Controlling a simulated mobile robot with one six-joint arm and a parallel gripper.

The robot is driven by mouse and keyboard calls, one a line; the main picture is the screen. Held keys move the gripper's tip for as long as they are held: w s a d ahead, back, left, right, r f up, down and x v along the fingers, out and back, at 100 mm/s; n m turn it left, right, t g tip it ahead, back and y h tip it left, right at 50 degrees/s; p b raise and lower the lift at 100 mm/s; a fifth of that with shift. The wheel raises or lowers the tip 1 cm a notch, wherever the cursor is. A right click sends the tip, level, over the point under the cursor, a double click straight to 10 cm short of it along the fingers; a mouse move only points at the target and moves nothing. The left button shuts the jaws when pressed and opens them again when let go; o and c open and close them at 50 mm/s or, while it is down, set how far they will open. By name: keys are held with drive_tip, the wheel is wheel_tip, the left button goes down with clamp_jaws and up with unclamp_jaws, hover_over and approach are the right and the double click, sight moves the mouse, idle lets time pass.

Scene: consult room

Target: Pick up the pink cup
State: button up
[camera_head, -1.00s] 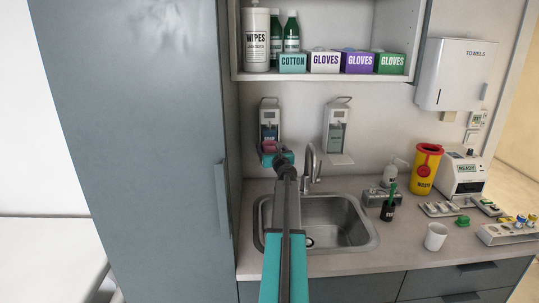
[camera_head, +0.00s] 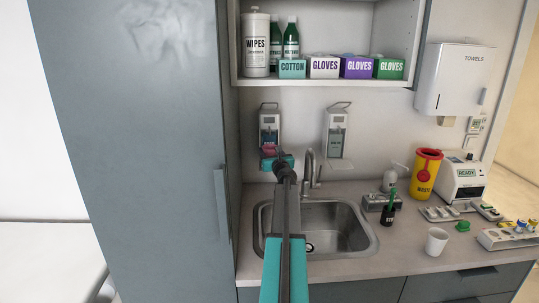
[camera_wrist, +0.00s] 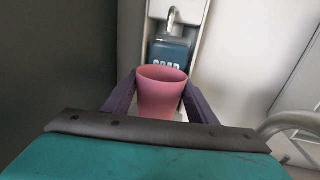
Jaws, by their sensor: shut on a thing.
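The pink cup (camera_wrist: 160,98) is upright between the two purple fingers of my gripper (camera_wrist: 158,108) in the wrist view. The fingers are shut on its sides, and its open rim faces up. In the head view only a small pink part of the cup (camera_head: 269,150) shows above my gripper (camera_head: 277,162), in front of the left wall dispenser. My arm hides the rest of the cup. The cup is held in the air, above the level of the counter.
A soap dispenser (camera_head: 269,122) hangs on the wall right behind the cup. A second dispenser (camera_head: 336,132) hangs to its right. The sink (camera_head: 345,222) and tap (camera_head: 311,170) lie below. A tall grey cabinet (camera_head: 150,150) stands close on the left. A white cup (camera_head: 436,240) stands on the counter.

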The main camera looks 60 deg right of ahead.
sight(272, 154)
drive_tip(key=shift+r, duration=1.5)
drive_tip(key=shift+v, duration=1.4)
drive_tip(key=s+d+r+b+v, duration=0.1)
drive_tip(key=b+v, duration=0.1)
drive_tip(key=v, duration=1.1)
drive_tip(key=shift+d+r+b, duration=0.2)
drive_tip(key=shift+b, duration=0.2)
drive_tip(key=shift+s, duration=0.2)
drive_tip(key=shift+f, duration=0.1)
